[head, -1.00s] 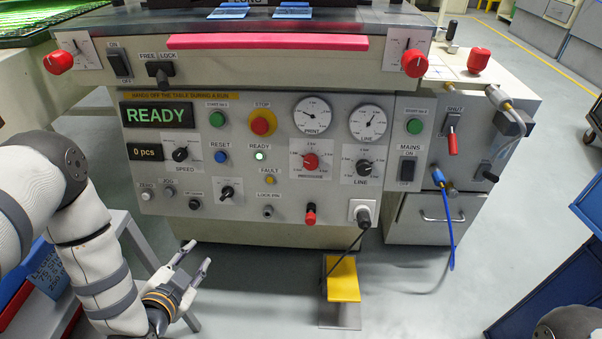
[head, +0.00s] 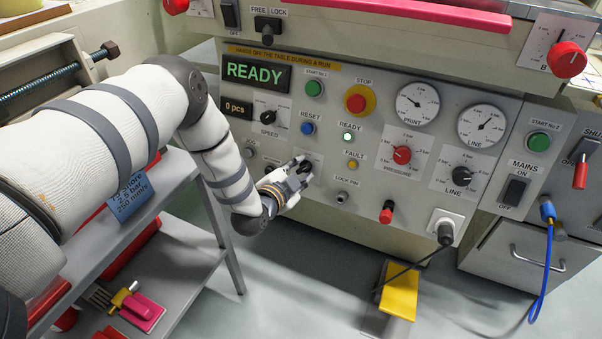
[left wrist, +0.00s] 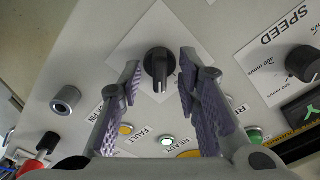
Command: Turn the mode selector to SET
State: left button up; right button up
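The mode selector, a black knob, sits on a pale square plate low on the panel. In the head view the knob (head: 306,166) is partly covered by my left gripper (head: 300,172). In the left wrist view the knob (left wrist: 160,62) lies between the two fingers of my left gripper (left wrist: 160,75). A gap shows on both sides of the knob, and the fingers are open around it. The knob's pale pointer line runs toward the bottom of the wrist picture. The plate's lettering cannot be read. My right gripper is not in view.
The speed knob (head: 268,117), blue reset button (head: 308,129), lit ready lamp (head: 348,137), yellow fault lamp (head: 352,165) and lock pin (head: 341,197) surround the selector. A grey shelf cart (head: 190,260) stands below my left arm. A yellow pedal (head: 400,290) is on the floor.

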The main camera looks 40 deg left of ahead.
pick_arm(q)
grip_shut()
jog(key=shift+n, duration=0.3)
jog(key=n+p, duration=0.1)
jog(key=n, duration=0.2)
jog(key=shift+r, duration=0.15)
jog(key=n+p, duration=0.1)
jog(key=n, duration=0.2)
jog(key=shift+n, duration=0.3)
jog(key=n, duration=0.5)
jog(key=shift+n+y, duration=0.3)
jog(key=n, duration=0.5)
jog(key=shift+n+p, duration=0.3)
